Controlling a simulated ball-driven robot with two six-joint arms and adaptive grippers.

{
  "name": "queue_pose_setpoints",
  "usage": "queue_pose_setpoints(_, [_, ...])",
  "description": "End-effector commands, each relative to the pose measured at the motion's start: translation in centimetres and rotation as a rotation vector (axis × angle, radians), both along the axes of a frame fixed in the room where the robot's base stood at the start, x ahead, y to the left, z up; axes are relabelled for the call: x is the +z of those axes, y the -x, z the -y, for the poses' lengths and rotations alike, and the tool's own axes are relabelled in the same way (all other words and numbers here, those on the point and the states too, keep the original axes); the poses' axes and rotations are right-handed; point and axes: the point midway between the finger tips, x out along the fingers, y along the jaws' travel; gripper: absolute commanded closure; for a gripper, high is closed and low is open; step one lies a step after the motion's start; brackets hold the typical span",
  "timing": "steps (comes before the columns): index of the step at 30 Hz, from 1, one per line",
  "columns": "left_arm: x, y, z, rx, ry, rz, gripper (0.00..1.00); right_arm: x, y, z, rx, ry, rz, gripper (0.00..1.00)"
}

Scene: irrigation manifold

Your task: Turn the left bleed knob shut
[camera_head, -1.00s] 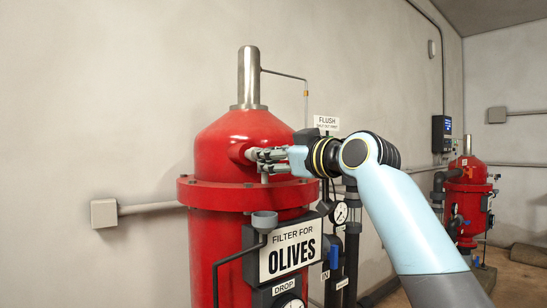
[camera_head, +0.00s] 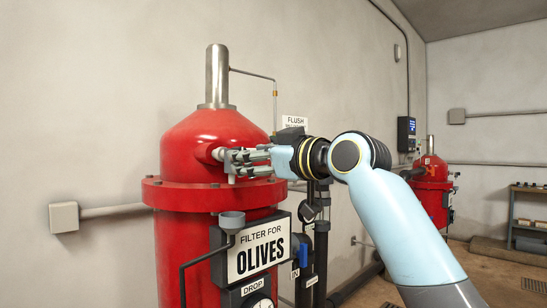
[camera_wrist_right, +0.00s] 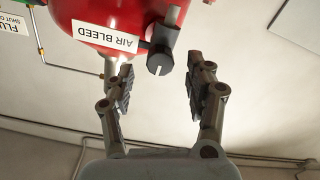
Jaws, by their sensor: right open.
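The bleed knob (camera_wrist_right: 160,63) is a dark round knob with a pale line on its face, beside the "AIR BLEED" label (camera_wrist_right: 106,33) on the red filter tank (camera_wrist_right: 135,12). In the right wrist view it lies just beyond and between the two fingertips of my right gripper (camera_wrist_right: 157,85), which is open with a gap on both sides. In the head view my right gripper (camera_head: 238,163) is at the right front of the red tank's dome (camera_head: 190,145), and its fingers hide the knob. My left gripper is not in view.
A thin pipe (camera_head: 253,74) runs from the tank top. A second red tank (camera_head: 432,190) and a shelf (camera_head: 530,220) stand at the far right.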

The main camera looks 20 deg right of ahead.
Motion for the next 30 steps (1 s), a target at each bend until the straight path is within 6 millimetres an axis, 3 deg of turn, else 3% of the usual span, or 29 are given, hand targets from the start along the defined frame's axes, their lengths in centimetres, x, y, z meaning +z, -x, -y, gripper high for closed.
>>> queue_pose_setpoints(6, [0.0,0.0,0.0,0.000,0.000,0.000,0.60,-0.1,4.8,1.7,0.001,0.009,-0.001,0.46])
queue_pose_setpoints(12, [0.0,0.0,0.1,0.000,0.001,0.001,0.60,-0.1,6.9,2.6,0.000,0.005,-0.002,0.46])
queue_pose_setpoints(30, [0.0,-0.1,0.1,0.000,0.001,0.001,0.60,-0.2,7.4,2.6,0.001,0.001,-0.003,0.46])
